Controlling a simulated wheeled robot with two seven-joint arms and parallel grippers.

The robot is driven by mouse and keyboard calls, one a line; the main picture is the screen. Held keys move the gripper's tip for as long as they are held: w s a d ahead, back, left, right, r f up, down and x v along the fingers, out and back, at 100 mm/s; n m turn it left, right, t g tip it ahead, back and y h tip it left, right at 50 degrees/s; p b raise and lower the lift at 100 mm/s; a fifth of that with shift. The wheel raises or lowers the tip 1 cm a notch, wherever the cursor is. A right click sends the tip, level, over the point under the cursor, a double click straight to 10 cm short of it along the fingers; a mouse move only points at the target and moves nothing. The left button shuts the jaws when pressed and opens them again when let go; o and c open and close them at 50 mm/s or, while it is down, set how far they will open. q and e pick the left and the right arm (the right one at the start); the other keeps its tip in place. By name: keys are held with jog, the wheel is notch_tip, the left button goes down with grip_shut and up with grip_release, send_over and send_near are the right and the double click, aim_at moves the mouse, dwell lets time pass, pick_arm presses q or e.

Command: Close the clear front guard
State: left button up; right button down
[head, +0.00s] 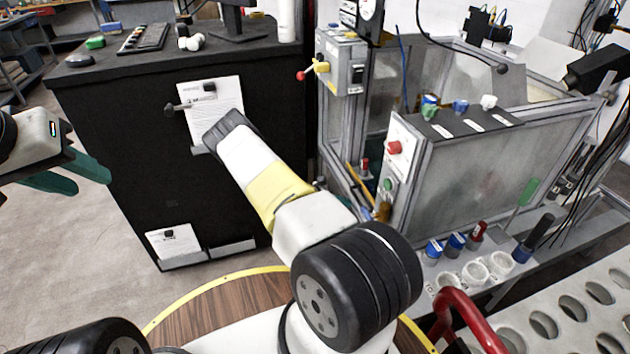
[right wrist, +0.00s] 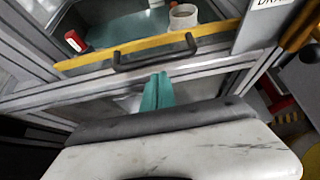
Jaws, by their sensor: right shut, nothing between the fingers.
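The front guard shows in the right wrist view as a yellow edge bar (right wrist: 220,32) with a black handle (right wrist: 155,54). Its clear pane is hard to make out. In the head view, a short yellow strip (head: 360,188) shows low in the cell's front opening, partly hidden by my right arm. My right gripper (right wrist: 159,82) is shut and empty, its teal fingertips just short of the handle; I cannot tell whether they touch. It is hidden in the head view. My left gripper (head: 78,174) is open and empty at the far left, away from the cell.
The metal-framed cell (head: 480,185) carries a panel with a red button (head: 395,147). A white cup (right wrist: 183,16) and a red item (right wrist: 74,41) are inside. A black cabinet (head: 130,150) stands left. Cups and a perforated tray (head: 515,335) lie right.

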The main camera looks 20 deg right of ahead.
jog(key=shift+x, duration=1.95)
notch_tip(320, 180, up, 34)
